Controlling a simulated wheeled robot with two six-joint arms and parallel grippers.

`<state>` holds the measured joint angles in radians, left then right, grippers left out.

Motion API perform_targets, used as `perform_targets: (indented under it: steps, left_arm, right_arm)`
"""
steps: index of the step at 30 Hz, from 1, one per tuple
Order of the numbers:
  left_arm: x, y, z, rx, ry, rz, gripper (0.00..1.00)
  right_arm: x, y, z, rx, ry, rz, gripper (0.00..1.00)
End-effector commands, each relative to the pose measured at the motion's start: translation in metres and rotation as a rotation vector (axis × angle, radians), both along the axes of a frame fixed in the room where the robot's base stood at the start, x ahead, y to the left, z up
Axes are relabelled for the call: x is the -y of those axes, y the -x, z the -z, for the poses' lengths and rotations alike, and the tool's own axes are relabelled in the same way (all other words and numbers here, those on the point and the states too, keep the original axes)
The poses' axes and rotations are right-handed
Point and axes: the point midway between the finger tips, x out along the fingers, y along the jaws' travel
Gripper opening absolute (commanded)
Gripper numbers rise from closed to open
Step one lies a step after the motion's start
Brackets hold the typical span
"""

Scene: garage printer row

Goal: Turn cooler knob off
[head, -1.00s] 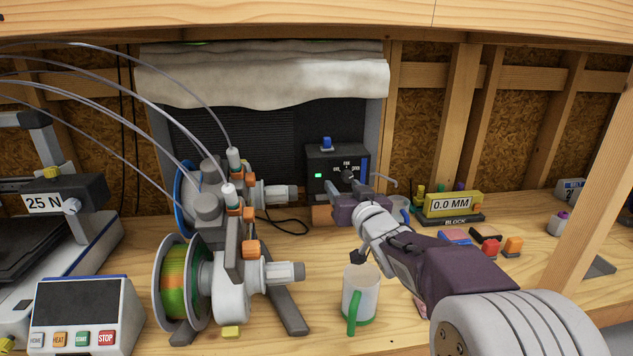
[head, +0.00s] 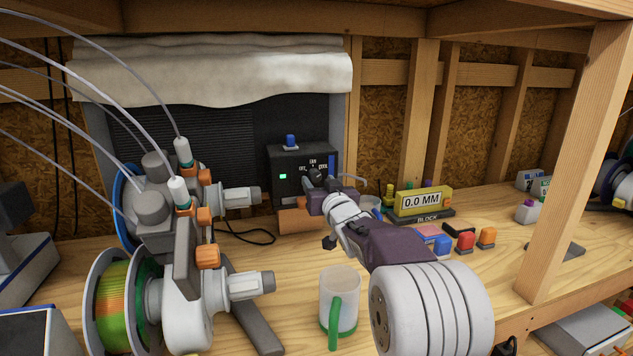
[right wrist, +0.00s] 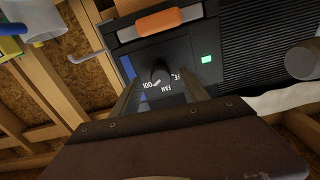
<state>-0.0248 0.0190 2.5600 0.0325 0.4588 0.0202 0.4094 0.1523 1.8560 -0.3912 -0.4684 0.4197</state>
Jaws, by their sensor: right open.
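The cooler control box (head: 288,160) is dark, with a lit green lamp and OFF, FAN and COOL marks, and stands at the back of the bench. Its black knob (right wrist: 160,72) shows in the right wrist view between my fingers; in the head view my gripper mostly covers it. A white mark by the knob seems to lie on the FAN–COOL side, but its exact setting is unclear. My right gripper (head: 322,180) is open in front of the box, its fingers (right wrist: 163,88) on either side of the knob. Contact cannot be told. My left gripper is out of view.
Filament spools (head: 118,300) and their motors crowd the left. A white mug (head: 339,292) with a green handle stands below my right arm. A yellow gauge (head: 424,201) and small colored blocks (head: 466,240) lie right. A wooden post (head: 575,165) rises at the right.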

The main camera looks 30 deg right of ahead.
Motion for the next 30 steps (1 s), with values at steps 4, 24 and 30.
perform_targets:
  steps: [4,24,30]
  left_arm:
    - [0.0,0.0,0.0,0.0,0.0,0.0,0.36]
    - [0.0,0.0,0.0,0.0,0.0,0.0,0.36]
    - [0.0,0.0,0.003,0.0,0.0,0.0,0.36]
  right_arm:
    - [0.004,-0.02,0.0,-0.001,0.0,-0.001,0.52]
    - [0.006,-0.026,0.0,-0.001,0.003,-0.001,0.0]
    - [0.006,-0.026,0.001,-0.011,0.045,-0.001,0.0]
